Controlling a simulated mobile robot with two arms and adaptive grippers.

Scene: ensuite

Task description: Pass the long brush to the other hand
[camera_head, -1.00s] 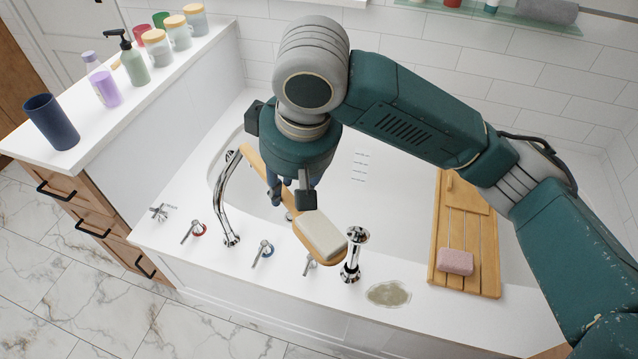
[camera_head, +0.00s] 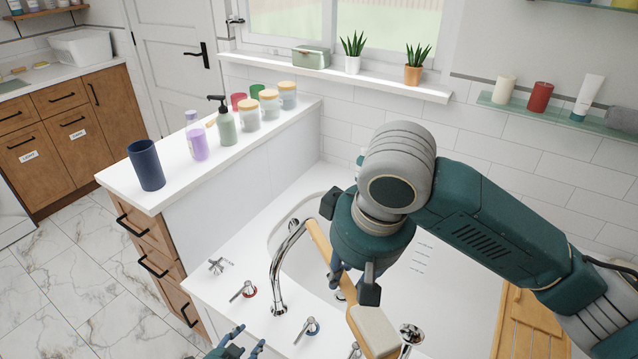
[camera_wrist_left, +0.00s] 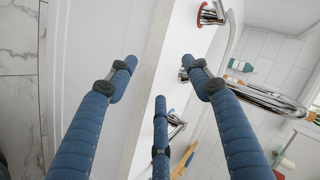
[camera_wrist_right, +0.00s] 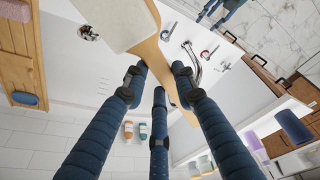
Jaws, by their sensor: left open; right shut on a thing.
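The long brush has a wooden handle and a pale bristle block (camera_head: 376,332). It slants over the bathtub in the head view, and its wooden back and pale block (camera_wrist_right: 112,22) fill the top of the right wrist view. My right gripper (camera_head: 352,285) is shut on the brush's handle, partly hidden behind the wrist. My left gripper (camera_head: 238,346) shows at the bottom edge of the head view, open and empty, lower left of the brush and apart from it.
A chrome faucet (camera_head: 277,275) and several tap handles stand on the tub rim between my left gripper and the brush. A counter (camera_head: 180,178) with a navy cup (camera_head: 146,166), bottles and jars is at left. A wooden bath tray (camera_head: 527,325) is at right.

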